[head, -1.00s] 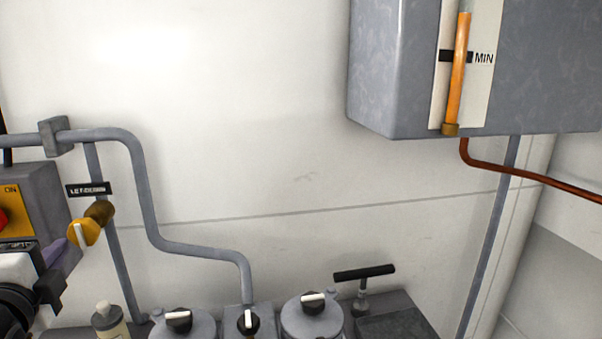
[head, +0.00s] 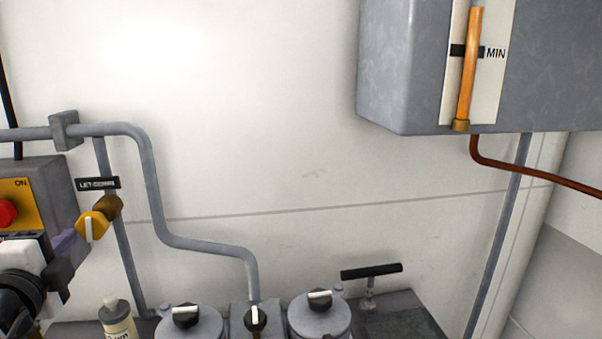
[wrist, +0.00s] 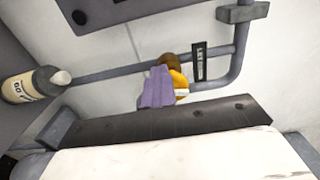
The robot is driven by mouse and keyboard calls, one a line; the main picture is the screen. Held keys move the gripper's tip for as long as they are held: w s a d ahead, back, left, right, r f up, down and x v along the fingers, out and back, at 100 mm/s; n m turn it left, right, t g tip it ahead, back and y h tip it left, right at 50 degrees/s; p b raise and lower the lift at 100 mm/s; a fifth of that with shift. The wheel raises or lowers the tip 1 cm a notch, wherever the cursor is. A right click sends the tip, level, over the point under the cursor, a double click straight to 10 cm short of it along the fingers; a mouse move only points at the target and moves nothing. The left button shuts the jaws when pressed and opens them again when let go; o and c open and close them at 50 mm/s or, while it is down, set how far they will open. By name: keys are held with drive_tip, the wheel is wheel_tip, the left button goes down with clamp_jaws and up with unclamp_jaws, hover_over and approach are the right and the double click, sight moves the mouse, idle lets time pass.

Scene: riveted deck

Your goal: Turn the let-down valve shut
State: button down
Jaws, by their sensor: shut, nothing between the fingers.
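The let-down valve has a yellow knob (head: 92,226) with a white pointer bar standing nearly upright, on a brass body (head: 110,207) at the left of the head view. Its black label (head: 98,183) sits just above. My gripper (head: 66,245) is just left of and below the knob, shut and empty, with purple pads. In the wrist view the purple fingertips (wrist: 157,88) overlap the yellow knob (wrist: 181,84) and hide part of it. I cannot tell whether they touch it.
A grey box with a red button (head: 7,212) stands left of the valve. A grey pipe (head: 155,190) bends down to its right. A bottle (head: 117,318), canisters with black knobs (head: 188,322) and a T-handle (head: 370,272) stand below. A gauge tank (head: 420,90) hangs upper right.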

drive_tip(key=shift+w+d+r+b, duration=0.1)
drive_tip(key=shift+d+r+b, duration=0.1)
drive_tip(key=shift+r+b, duration=0.65)
drive_tip(key=shift+d+r, duration=0.1)
drive_tip(key=shift+r, duration=0.25)
drive_tip(key=shift+a+r, duration=0.2)
drive_tip(key=shift+a, duration=0.1)
drive_tip(key=b+v, duration=0.1)
drive_tip(key=v, duration=0.5)
drive_tip(key=shift+a+b, duration=0.2)
drive_tip(key=shift+b, duration=0.1)
